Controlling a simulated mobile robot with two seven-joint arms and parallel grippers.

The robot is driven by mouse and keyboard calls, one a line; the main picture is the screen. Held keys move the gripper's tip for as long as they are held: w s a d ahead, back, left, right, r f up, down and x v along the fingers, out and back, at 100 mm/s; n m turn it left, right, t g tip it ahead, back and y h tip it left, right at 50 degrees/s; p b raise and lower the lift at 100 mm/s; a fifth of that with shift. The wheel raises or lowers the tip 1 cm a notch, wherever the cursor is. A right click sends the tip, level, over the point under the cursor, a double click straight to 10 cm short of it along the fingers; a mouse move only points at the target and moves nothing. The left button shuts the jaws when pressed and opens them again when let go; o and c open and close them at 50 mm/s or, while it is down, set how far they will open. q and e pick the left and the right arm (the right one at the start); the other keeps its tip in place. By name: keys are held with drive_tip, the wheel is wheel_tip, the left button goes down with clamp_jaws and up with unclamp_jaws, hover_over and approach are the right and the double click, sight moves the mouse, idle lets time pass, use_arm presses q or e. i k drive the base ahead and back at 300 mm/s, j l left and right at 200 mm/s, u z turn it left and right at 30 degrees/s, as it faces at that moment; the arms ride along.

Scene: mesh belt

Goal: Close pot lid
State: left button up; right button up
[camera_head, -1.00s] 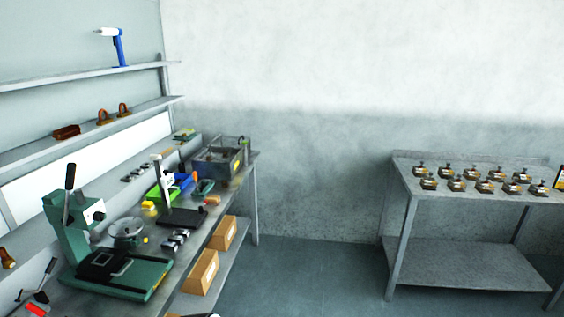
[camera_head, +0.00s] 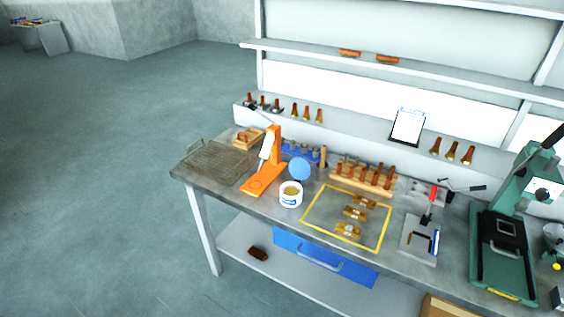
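A small white pot (camera_head: 290,195) with a blue label stands open on the workbench (camera_head: 225,195), and yellowish-brown contents show inside it. A round blue disc (camera_head: 299,168), which looks like the pot's lid, is just behind the pot and appears tilted up or hinged; I cannot tell which. Neither of my grippers is in view.
An orange stand (camera_head: 265,180) rises left of the pot, and a wire mesh tray (camera_head: 215,161) lies at the bench's left end. A yellow-framed area (camera_head: 318,222) with brass parts is to the right. A toggle clamp (camera_head: 420,240) and a green press (camera_head: 500,265) stand further right. Open floor lies left.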

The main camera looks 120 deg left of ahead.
sight(300, 168)
drive_tip(key=u, duration=1.8)
